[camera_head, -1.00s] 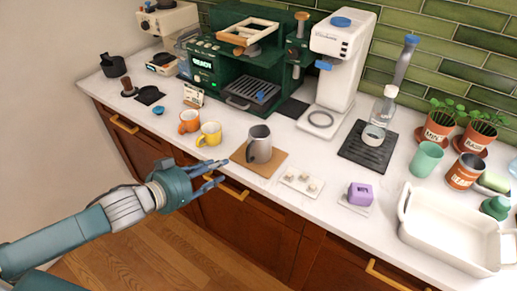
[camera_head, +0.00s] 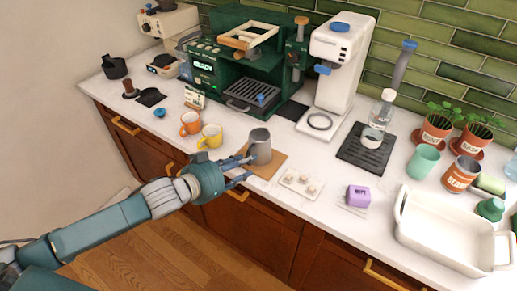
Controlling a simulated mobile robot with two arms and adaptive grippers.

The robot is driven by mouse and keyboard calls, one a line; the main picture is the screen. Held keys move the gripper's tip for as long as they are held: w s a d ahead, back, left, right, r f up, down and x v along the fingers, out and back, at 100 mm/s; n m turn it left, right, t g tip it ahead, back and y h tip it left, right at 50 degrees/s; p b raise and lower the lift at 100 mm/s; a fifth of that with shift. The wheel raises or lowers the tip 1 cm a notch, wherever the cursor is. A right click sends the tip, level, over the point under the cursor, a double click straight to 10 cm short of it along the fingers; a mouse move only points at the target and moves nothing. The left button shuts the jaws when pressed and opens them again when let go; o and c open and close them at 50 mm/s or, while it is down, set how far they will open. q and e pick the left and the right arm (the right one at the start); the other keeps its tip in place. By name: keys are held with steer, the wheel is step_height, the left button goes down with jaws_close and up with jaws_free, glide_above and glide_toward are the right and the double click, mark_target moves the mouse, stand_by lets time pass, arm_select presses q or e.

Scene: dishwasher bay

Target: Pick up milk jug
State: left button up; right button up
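The milk jug (camera_head: 261,145) is a grey metal pitcher standing upright on a brown square mat (camera_head: 271,168) near the counter's front edge. My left gripper (camera_head: 247,170) reaches in from the left at the jug's front-left side, with its fingers spread apart. One fingertip is close beside the jug's lower left, where the handle is largely hidden. I cannot tell whether it touches. The other finger is over the mat's front edge. My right gripper is out of view.
Orange (camera_head: 190,123) and yellow (camera_head: 211,135) cups stand left of the jug. A small white tray (camera_head: 301,184) and a purple block (camera_head: 358,196) lie to the right. A green espresso machine (camera_head: 240,75) stands behind. A white basin (camera_head: 450,235) is at the far right.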

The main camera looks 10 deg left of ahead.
mark_target(257, 150)
arm_select(q)
steer(key=shift+x, duration=1.5)
steer(key=shift+s, duration=0.15)
jaws_close()
steer(key=shift+r, duration=0.1)
